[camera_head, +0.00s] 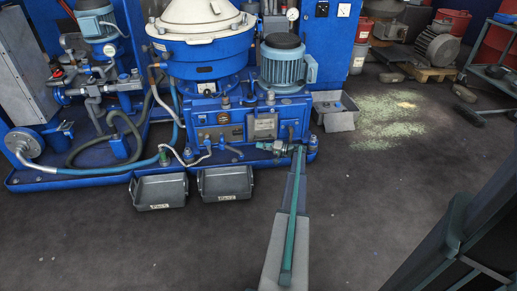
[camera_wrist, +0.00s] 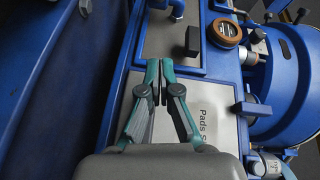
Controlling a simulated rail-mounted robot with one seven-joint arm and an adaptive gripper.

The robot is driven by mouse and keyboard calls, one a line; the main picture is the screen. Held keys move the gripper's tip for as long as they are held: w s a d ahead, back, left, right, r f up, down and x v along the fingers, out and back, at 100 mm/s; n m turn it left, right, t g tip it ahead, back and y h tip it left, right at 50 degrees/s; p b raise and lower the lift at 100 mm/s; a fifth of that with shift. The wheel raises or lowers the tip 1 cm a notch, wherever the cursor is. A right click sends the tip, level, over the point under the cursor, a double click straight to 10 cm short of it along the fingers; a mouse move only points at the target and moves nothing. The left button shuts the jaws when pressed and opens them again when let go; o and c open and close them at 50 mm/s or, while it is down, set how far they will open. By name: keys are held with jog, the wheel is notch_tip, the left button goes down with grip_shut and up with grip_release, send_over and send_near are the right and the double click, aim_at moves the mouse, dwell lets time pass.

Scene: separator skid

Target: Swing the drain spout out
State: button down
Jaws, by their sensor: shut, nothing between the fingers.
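A thin pale pipe (camera_head: 200,159) curves low across the front of the blue skid, above the trays; it may be the drain spout, but I cannot tell for sure. My gripper (camera_head: 261,146) is small in the head view, at the skid's front right and to the right of this pipe, apart from it. In the wrist view my gripper (camera_wrist: 153,90) has its teal fingertips together with nothing between them. Beyond the tips are a black block (camera_wrist: 192,39) and a short blue bent pipe (camera_wrist: 178,9). A plate lettered "Pads S" (camera_wrist: 212,122) is partly hidden beside the fingers.
Two grey trays (camera_head: 158,191) and (camera_head: 224,183) lie on the floor before the skid. A grey box (camera_head: 335,110) stands right of it, near spilled granules (camera_head: 390,115). A motor (camera_head: 285,68) and the separator bowl (camera_head: 200,22) rise above.

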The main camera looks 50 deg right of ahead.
jog(key=w+a+f+b, duration=0.1)
jog(key=w+a+b, duration=0.4)
jog(key=w+a, duration=0.1)
jog(key=shift+w+a, duration=0.4)
jog(key=shift+a, duration=0.05)
jog(key=shift+a, duration=0.1)
